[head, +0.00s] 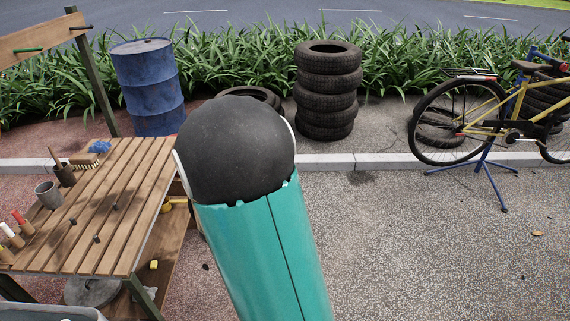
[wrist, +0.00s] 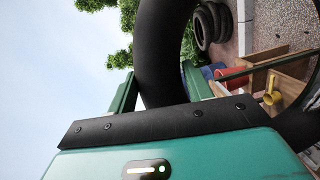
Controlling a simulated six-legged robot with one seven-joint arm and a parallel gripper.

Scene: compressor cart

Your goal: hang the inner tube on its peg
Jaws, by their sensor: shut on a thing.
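The inner tube (wrist: 160,50) is a thick black ring that fills the middle of the wrist view; another part of it shows at the right edge. My gripper (wrist: 158,84) is shut on it, with a green finger on either side. The tube is not seen in the head view, where my own arm covers the middle. In the head view a wooden board (head: 40,38) at the upper left carries a green peg (head: 28,50) and a dark peg (head: 82,27). Both pegs look bare. I cannot tell which peg is the tube's.
The slatted workbench (head: 115,190) stands below the board, with cups, a brush and handled tools on it. A dark post (head: 95,75) holds the board. A blue barrel (head: 148,85), a tire stack (head: 328,90) and a bicycle (head: 490,110) stand behind. Paving at right front is clear.

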